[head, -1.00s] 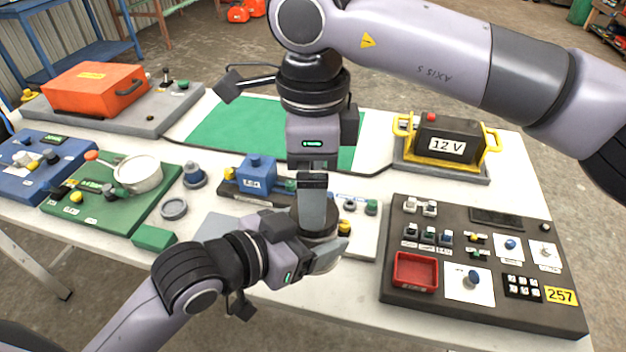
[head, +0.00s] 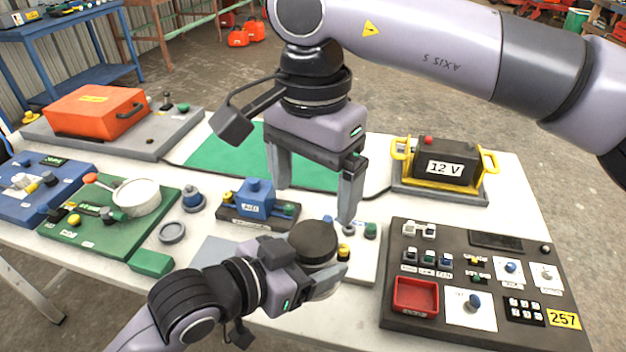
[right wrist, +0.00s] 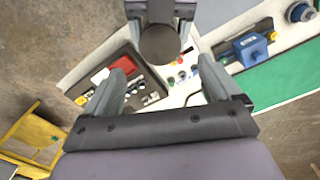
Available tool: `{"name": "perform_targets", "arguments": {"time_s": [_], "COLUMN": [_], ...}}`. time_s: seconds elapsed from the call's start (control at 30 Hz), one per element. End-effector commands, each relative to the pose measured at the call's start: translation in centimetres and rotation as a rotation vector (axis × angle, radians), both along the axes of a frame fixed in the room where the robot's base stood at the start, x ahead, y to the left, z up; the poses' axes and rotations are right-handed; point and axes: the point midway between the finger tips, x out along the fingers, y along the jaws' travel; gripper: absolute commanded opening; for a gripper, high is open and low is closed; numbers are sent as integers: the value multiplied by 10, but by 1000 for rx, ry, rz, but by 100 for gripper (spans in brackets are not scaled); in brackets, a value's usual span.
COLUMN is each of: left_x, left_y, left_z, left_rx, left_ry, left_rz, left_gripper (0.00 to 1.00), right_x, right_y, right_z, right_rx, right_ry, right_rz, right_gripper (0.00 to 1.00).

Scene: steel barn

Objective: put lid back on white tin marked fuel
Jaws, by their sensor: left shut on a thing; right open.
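My left gripper (head: 326,264) is shut on a dark round lid-like thing (head: 313,240), held above the front middle of the table. Its dark round face also shows in the right wrist view (right wrist: 160,45). My right gripper (head: 315,204) is open and empty, fingers pointing down just above the dark round thing. In the right wrist view its open fingers (right wrist: 162,70) stand on either side below that thing. A white round vessel (head: 137,198) sits on the green board at the left; I can read no fuel mark on it. No tin marked fuel can be made out for certain.
A blue block (head: 255,203) with a white label stands behind my left gripper. A dark control panel (head: 480,270) with a red tray (head: 415,294) lies at right. A 12 V battery (head: 446,163) and orange case (head: 97,112) stand at the back. The green mat (head: 235,150) is clear.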

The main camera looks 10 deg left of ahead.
Motion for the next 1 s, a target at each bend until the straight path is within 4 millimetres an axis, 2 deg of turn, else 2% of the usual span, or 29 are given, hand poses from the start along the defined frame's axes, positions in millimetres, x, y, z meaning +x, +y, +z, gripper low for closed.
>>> {"name": "perform_targets", "arguments": {"time_s": [0.33, 0.47, 0.8, 1.0], "left_x": [0, 0, 0, 0], "left_y": [0, 0, 0, 0], "left_z": [2, 2, 2, 2], "left_rx": [-3, -3, -3, -3], "left_ry": [-4, -4, -4, -4], "left_rz": [0, 0, 0, 0], "left_gripper": [0, 0, 0, 0], "right_x": [0, 0, -1, 0], "right_y": [0, 0, 0, 0], "right_z": [0, -6, -56, -75], "right_rx": [0, -2, -1, 1], "right_ry": [-1, 1, 3, 1], "right_rz": [10, 10, 10, 9], "right_gripper": [90, 90, 90, 90]}}
